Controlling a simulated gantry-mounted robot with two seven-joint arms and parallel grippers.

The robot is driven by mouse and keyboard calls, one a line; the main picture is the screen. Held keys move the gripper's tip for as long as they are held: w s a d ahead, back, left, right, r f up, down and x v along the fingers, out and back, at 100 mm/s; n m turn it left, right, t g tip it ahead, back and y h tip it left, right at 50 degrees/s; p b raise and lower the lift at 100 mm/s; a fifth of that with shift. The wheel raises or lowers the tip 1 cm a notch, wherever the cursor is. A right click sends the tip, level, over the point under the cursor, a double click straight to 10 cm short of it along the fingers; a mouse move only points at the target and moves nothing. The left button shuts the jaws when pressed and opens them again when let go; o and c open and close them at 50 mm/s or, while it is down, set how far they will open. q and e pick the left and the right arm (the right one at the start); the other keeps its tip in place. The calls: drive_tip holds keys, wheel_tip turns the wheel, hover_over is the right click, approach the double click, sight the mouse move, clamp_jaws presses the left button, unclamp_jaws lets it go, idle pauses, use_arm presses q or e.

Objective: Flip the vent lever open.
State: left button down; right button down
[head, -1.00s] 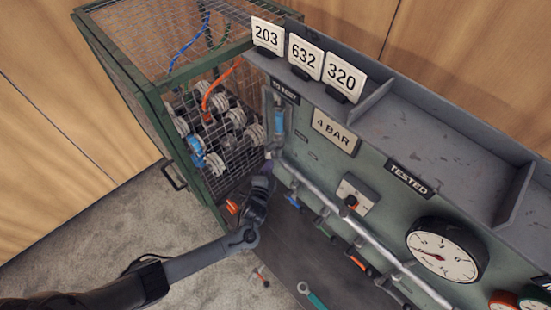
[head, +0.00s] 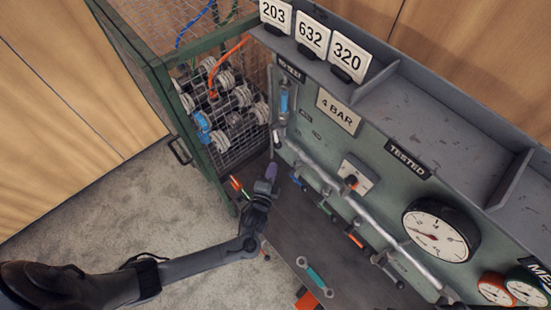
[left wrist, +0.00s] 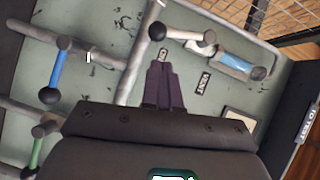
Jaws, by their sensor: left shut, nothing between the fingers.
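My left gripper (head: 271,172) is shut and empty in front of the lower left end of the green test panel. In the left wrist view its dark fingers (left wrist: 163,68) are together, pointing at the panel just below a pale grey lever (left wrist: 186,36) with a dark rounded end. No contact shows. A small label (left wrist: 203,82) sits near it, too small to read surely, so I cannot tell for certain which lever is the vent lever. A blue-handled lever (left wrist: 56,74) and a green one (left wrist: 37,150) are to the left. My right gripper is out of view.
A grey pipe (head: 330,179) runs along the panel with several coloured levers. A blue cylinder (head: 284,98) is mounted above its left end. A green wire cage (head: 183,117) stands close on the left. A teal-handled wrench (head: 316,277) lies on the dark bench top (head: 290,228).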

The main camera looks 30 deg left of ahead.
use_arm(q)
drive_tip(key=v, duration=0.2)
drive_tip(key=shift+s+d+f, duration=0.1)
drive_tip(key=shift+s+d, duration=0.05)
drive_tip(key=shift+s, duration=0.25)
drive_tip(key=shift+s, duration=0.1)
